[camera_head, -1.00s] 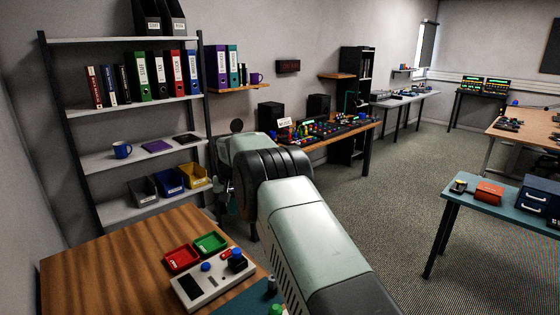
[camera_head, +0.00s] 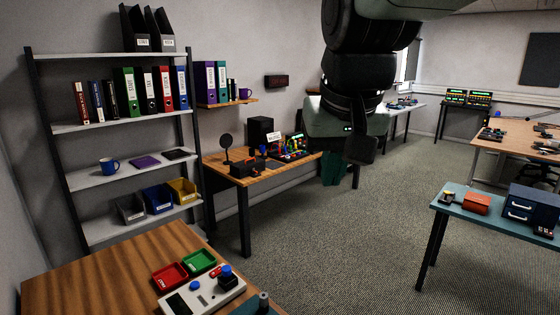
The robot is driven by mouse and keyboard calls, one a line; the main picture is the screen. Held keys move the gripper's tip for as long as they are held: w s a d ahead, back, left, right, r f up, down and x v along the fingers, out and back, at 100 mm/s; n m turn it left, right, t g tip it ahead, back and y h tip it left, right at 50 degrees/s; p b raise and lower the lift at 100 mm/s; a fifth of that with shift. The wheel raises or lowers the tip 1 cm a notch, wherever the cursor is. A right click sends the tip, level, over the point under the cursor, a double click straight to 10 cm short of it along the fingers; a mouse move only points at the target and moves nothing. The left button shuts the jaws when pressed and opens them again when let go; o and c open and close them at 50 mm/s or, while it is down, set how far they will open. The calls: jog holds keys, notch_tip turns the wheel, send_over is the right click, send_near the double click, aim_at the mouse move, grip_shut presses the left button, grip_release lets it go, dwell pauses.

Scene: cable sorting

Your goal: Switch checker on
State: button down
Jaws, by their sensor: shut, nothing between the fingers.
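The checker, a white box (camera_head: 207,294), sits on the wooden table at the bottom of the view and is cut off by the lower edge. It has a dark window (camera_head: 178,304), a small blue button (camera_head: 195,284), a red part (camera_head: 216,271) and a black block with a blue top (camera_head: 228,277). Whether it is on cannot be told.
A red tray (camera_head: 170,277) and a green tray (camera_head: 200,262) lie behind the checker on the wooden table (camera_head: 90,275). A small dark cylinder (camera_head: 263,300) stands to its right. A shelf (camera_head: 120,122) stands behind left.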

jog(key=s+d+f, duration=0.2)
jog(key=s, duration=0.5)
jog(key=s+d+f, duration=0.1)
jog(key=s+f, duration=0.2)
jog(key=s, duration=0.3)
jog(key=shift+s+d+m+t, duration=0.35)
jog(key=shift+s+m+t, duration=0.05)
jog(key=shift+w, duration=0.1)
jog(key=w+a+f+n, duration=0.15)
jog(key=w+a, duration=0.25)
jog(key=w, duration=0.5)
jog(key=w+a+n+g, duration=0.15)
jog(key=w+a, duration=0.25)
jog(key=w, duration=0.5)
jog(key=w+a+f+n, duration=0.15)
jog(key=w+a, duration=0.35)
jog(key=w, duration=0.5)
jog(key=w+a+f+n, duration=0.1)
jog(key=w+a+f, duration=0.3)
jog(key=f, duration=0.3)
jog(key=w+a+f+n+g+y, duration=0.1)
jog(key=w+a+f, duration=0.3)
jog(key=a+f, duration=0.2)
jog(key=w+a+f+n, duration=0.2)
jog(key=w+a+f, duration=0.3)
jog(key=f, duration=0.5)
jog(key=shift+a+y, duration=0.3)
jog(key=shift+a, duration=0.2)
